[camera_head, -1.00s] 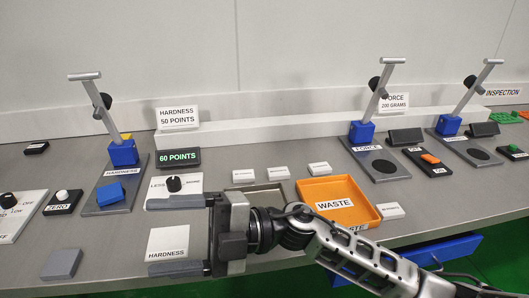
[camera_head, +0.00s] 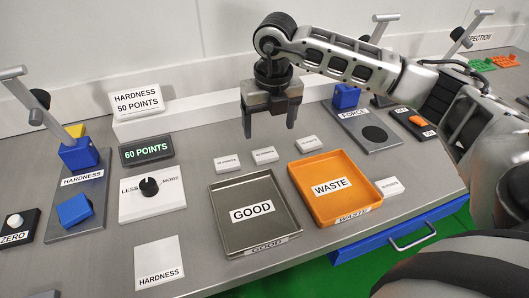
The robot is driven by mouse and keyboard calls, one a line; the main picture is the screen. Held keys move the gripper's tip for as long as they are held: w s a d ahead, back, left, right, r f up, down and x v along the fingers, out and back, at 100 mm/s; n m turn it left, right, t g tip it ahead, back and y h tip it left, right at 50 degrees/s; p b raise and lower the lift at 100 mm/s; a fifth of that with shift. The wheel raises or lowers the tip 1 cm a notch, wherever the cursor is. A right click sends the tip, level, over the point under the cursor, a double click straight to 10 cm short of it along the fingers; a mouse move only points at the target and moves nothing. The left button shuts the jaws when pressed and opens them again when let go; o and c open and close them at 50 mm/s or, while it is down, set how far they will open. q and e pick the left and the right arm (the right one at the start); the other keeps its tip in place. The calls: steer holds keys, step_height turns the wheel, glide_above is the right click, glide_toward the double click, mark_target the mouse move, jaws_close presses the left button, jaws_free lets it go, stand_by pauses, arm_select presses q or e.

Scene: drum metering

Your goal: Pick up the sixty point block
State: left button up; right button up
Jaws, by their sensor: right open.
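Several small white labelled blocks lie on the grey bench: a left one (camera_head: 227,162), a middle one (camera_head: 265,155), a right one (camera_head: 307,143) and one beside the orange tray (camera_head: 387,186). Their print is too small to read, so I cannot tell which is the sixty point block. My right gripper (camera_head: 269,131) is open and empty, pointing down, above the bench just behind the left and middle blocks. A dark display (camera_head: 146,150) reads 60 POINTS. My left gripper is out of view.
A grey GOOD tray (camera_head: 232,234) and an orange WASTE tray (camera_head: 318,217) stand in front of the blocks. The HARDNESS lever press (camera_head: 78,157) is at left, with a LESS/MORE dial (camera_head: 152,204) and a HARDNESS pad (camera_head: 158,262). The FORCE press (camera_head: 347,96) is at right.

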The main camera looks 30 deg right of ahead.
mark_target(265, 153)
steer(key=f, duration=0.3)
steer(key=w+f+p, duration=0.1)
steer(key=f, duration=0.5)
steer(key=shift+w, duration=0.2)
steer(key=shift+r, duration=0.1)
steer(key=c, duration=1.1)
